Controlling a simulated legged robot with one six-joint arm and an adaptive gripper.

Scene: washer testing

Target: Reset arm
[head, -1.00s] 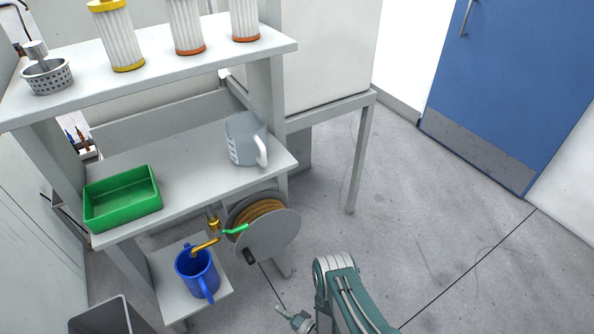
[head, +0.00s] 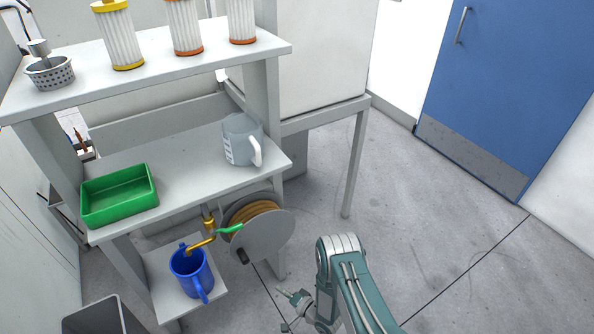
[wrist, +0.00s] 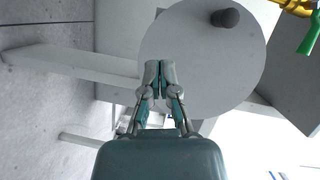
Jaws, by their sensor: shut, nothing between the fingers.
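My arm (head: 345,275) is folded low at the bottom centre of the head view, its elbow raised. My gripper (head: 291,312) is left of the arm near the bottom edge, above the grey floor and below the hose reel (head: 255,238). In the wrist view my gripper (wrist: 160,66) has its two fingers together with nothing between them. The reel's round grey disc (wrist: 205,60) lies behind the fingertips in that view; I cannot tell the distance between them.
A shelf unit (head: 190,165) stands at left with a green tray (head: 120,194) and a grey jug (head: 242,140). A blue mug (head: 190,272) stands on a low shelf under a brass tap (head: 208,232). A grey bin (head: 98,318) is at lower left. Floor to the right is clear.

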